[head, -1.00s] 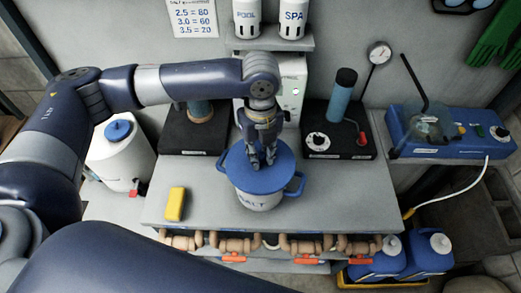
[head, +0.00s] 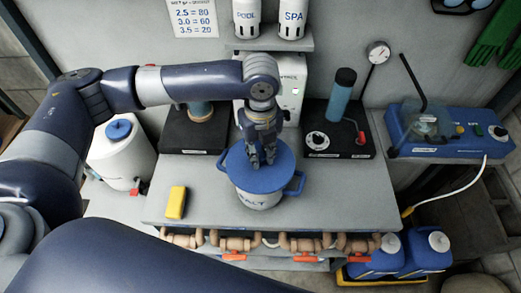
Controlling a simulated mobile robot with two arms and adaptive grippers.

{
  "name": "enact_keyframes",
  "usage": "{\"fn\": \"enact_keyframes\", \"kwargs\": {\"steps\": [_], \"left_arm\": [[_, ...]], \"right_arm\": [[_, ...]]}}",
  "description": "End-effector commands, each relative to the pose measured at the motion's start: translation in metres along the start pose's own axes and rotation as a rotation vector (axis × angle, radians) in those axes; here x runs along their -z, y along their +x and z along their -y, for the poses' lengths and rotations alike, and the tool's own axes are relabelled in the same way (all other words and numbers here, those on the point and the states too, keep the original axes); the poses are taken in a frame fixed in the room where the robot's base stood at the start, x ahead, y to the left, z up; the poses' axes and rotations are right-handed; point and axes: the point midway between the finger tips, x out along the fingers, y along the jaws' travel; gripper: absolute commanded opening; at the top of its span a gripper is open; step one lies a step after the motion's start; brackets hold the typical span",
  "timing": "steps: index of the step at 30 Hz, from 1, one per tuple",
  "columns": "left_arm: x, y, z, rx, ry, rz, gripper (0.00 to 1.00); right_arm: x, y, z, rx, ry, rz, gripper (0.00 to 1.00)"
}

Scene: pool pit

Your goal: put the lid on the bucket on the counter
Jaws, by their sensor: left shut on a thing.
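The white bucket (head: 258,201) with blue side handles and dark lettering stands upright on the grey counter (head: 350,205). The round blue lid (head: 270,181) lies over the bucket's mouth and looks about level; I cannot tell whether it is fully seated all round. My left gripper (head: 262,162) points down at the middle of the lid, with its fingers closed there. The part it grips is hidden by the fingers. My right gripper is not in view.
A yellow block (head: 176,202) lies on the counter left of the bucket. Black-based devices (head: 338,140) stand behind on both sides. A white tank (head: 122,155) is at left. Pipes with orange-handled valves (head: 308,257) run below the front edge. The counter right of the bucket is clear.

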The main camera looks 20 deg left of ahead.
Motion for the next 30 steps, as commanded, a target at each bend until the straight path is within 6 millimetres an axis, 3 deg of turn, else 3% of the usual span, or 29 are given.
{"fn": "enact_keyframes", "kwargs": {"steps": [14,15,17,25,28,30], "left_arm": [[0.0001,0.0,0.0001,0.0,0.0,0.0,0.0],[0.0001,0.0,0.0002,0.0,0.0,0.0,0.27],[0.0001,0.0,0.0001,0.0,0.0,0.0,0.41],[0.0,-0.0001,0.0001,0.0,0.0,0.0,0.44],[0.0001,0.0,0.0,0.0,0.0,0.0,0.62],[0.0001,0.0,0.0,0.0,0.0,0.0,0.64]], "right_arm": [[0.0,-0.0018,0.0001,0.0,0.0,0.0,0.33],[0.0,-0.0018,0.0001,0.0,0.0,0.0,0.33],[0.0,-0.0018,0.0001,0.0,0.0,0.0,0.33],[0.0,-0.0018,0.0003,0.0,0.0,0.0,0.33],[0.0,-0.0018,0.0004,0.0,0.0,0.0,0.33],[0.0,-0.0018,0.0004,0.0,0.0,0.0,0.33]]}}
